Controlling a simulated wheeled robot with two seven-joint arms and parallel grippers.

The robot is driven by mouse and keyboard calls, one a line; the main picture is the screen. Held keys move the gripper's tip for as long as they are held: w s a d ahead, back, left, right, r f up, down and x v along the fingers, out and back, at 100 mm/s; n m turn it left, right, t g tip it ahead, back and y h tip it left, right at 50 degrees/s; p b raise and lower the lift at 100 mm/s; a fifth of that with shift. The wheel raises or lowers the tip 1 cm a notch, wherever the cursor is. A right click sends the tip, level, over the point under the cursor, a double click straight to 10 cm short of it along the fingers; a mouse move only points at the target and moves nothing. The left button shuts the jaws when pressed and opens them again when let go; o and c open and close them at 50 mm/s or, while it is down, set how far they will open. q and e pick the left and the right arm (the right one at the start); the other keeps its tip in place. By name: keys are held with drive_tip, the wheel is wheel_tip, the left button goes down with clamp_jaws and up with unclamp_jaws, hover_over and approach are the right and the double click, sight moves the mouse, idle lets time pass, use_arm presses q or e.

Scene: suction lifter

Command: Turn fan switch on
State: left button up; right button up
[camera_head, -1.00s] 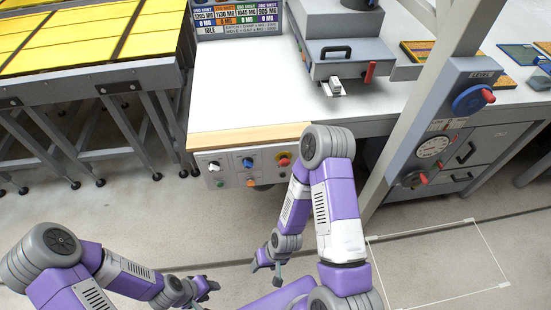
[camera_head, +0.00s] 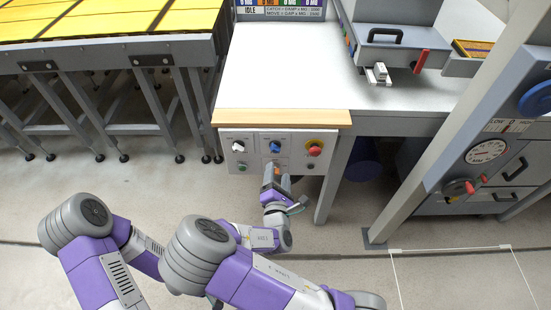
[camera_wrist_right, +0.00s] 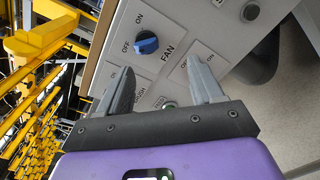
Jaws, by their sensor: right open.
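The fan switch is a blue rotary knob (camera_head: 275,146) in the middle of a grey control panel (camera_head: 258,145) under the bench edge. The right wrist view shows the blue knob (camera_wrist_right: 146,42) above the word FAN, between OFF and ON labels; I cannot tell its exact setting. My right gripper (camera_head: 277,172) is just in front of the panel, below the blue knob. In the right wrist view my right gripper (camera_wrist_right: 159,68) has its two fingers spread and nothing between them, with the knob beyond the fingertips. My left gripper is not in view.
A bench leg (camera_head: 333,180) and slanted grey post (camera_head: 455,150) stand at right. Floor before the panel is free.

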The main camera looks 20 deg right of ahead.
sight(276, 151)
drive_tip(key=shift+n+t, duration=0.4)
drive_tip(key=x, duration=0.2)
drive_tip(key=r+b+x, duration=0.1)
drive_tip(key=x, duration=0.4)
drive_tip(key=shift+w+a+r, duration=0.2)
drive_tip(key=shift+w+a, duration=0.05)
drive_tip(key=shift+w, duration=0.15)
drive_tip(key=shift+c, duration=0.5)
drive_tip(key=c, duration=1)
